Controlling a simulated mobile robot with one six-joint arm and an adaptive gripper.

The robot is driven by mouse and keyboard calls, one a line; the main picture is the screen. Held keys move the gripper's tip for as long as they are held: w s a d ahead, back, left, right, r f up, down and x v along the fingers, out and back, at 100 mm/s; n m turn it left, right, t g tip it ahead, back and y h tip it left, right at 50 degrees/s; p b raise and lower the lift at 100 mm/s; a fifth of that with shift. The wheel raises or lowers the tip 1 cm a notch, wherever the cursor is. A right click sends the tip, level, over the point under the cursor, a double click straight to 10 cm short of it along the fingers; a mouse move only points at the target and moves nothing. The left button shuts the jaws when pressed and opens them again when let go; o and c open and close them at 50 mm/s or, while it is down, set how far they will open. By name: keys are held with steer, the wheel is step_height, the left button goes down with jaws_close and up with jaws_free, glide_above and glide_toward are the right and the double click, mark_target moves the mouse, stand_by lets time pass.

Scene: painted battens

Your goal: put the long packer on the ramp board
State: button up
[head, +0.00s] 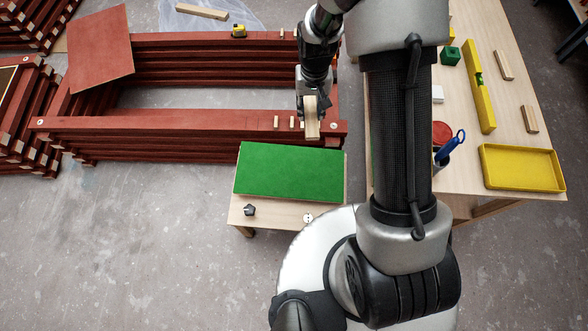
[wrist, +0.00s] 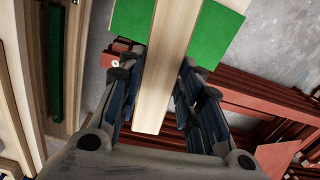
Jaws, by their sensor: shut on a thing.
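My gripper (head: 311,98) is shut on a pale wooden packer (head: 312,122), which also shows as a long light strip between the fingers in the wrist view (wrist: 164,75). The packer is above the right end of the near red batten stack. A green board (head: 290,172) lies on a low wooden stand, just nearer than the packer in the head view. It shows beyond the packer in the wrist view (wrist: 212,40). A red-brown board (head: 100,47) rests slanted over the left end of the stack. I cannot tell by looks which board is the ramp board.
Small pale blocks (head: 276,121) stand on the near red batten (head: 190,124). The low stand (head: 275,211) carries a dark knob. The workbench (head: 510,95) at right holds a yellow tray (head: 521,167), a yellow level (head: 479,90) and wooden pieces. The floor at left front is clear.

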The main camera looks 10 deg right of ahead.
steer(key=m+b, duration=0.1)
steer(key=b, duration=0.1)
glide_above(291, 170)
step_height(291, 170, down, 22)
step_height(291, 170, down, 15)
steer(key=b, duration=0.4)
steer(key=shift+s, duration=0.1)
steer(key=shift+f+b, duration=1.15)
steer(key=shift+f, duration=1.3)
steer(key=shift+f, duration=0.1)
steer(key=o, duration=0.6)
steer(key=shift+f, duration=0.1)
steer(key=o, duration=0.5)
steer(key=shift+c, duration=0.2)
